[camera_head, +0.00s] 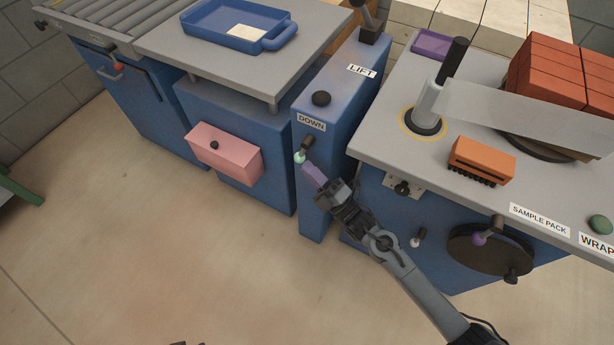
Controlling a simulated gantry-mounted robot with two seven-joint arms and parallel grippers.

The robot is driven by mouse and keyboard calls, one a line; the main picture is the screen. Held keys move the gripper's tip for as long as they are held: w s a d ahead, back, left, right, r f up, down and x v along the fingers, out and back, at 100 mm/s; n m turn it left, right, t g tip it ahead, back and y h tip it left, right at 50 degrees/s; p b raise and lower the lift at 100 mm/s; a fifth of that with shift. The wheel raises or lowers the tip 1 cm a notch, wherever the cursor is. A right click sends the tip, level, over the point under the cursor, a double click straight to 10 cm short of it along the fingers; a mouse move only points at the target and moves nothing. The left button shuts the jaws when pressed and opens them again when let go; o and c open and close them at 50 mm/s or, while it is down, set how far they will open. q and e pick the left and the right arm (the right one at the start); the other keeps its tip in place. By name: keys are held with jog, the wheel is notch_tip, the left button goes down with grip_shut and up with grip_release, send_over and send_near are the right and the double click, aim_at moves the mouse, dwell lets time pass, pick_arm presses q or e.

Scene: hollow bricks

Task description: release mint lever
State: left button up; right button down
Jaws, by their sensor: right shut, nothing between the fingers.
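The mint lever (300,157) has a dark stem and a small mint-coloured knob. It sits on the front of the narrow blue lift housing (313,205), below the DOWN label (311,122), with its knob end hanging downward. My right gripper (312,174) comes in from the lower right, its lavender fingertips shut and empty. The tips are just below and right of the mint knob. A small gap seems to separate them, though contact is hard to judge from this angle.
A pink drawer box (225,155) juts from the cabinet to the left. To the right are a grey table (385,122) with an orange brush (481,161), a white-tipped lever (415,241) and a dark wheel (488,254). The floor in front is clear.

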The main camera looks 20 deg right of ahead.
jog(key=shift+w+a+r+p, duration=0.1)
jog(key=shift+w+a+p, duration=0.35)
jog(key=shift+w+a, duration=0.3)
jog(key=shift+w+a+r+p, duration=0.1)
jog(key=shift+w+a+p, duration=0.35)
jog(key=shift+w, duration=0.45)
jog(key=shift+a, duration=0.1)
jog(key=shift+f, duration=0.1)
jog(key=s+d+f, duration=0.2)
jog(key=s+f, duration=0.5)
jog(key=f, duration=0.4)
jog(key=shift+s+d+f+p, duration=0.15)
jog(key=shift+s+d+p, duration=0.15)
